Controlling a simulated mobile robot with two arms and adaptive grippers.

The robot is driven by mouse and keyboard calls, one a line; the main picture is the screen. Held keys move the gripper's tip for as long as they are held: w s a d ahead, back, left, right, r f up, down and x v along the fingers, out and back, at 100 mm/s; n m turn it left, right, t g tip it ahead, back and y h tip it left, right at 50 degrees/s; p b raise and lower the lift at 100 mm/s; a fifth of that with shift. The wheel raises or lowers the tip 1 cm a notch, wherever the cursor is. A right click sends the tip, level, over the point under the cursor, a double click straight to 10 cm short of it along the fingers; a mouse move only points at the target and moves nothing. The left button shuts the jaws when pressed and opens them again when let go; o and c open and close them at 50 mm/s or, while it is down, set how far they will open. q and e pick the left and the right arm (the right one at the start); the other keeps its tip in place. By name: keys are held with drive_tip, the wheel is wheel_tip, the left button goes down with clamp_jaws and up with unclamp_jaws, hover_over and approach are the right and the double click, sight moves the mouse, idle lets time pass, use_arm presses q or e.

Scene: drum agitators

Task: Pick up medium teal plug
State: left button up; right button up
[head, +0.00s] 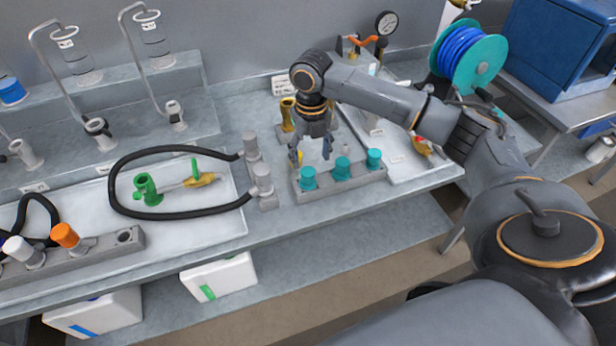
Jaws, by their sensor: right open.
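Three teal plugs stand upright in a row on a grey block (335,188) at the bench's front edge: a left one (309,179), a middle one (342,169) and a right one (374,159). They look close in size, so I cannot tell for sure which is the medium one. My right gripper (312,155) points down, open and empty, just behind and above the left plug. It appears apart from the plugs. My left gripper is out of view.
Left of the block are grey fittings (262,180) and a black hose (120,178) looped around a green valve (147,190) on a white tray (225,222). A brass fitting (287,114) stands behind the gripper. A tray (410,165) lies to the right.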

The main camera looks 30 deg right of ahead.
sight(308, 171)
drive_tip(key=shift+f, duration=0.75)
drive_tip(key=f, duration=0.1)
drive_tip(key=f+p, duration=0.2)
drive_tip(key=f, duration=0.1)
drive_tip(key=shift+a+f, duration=0.1)
drive_tip(key=shift+a, duration=0.25)
drive_tip(key=shift+f, duration=0.55)
drive_tip(key=c, duration=1.3)
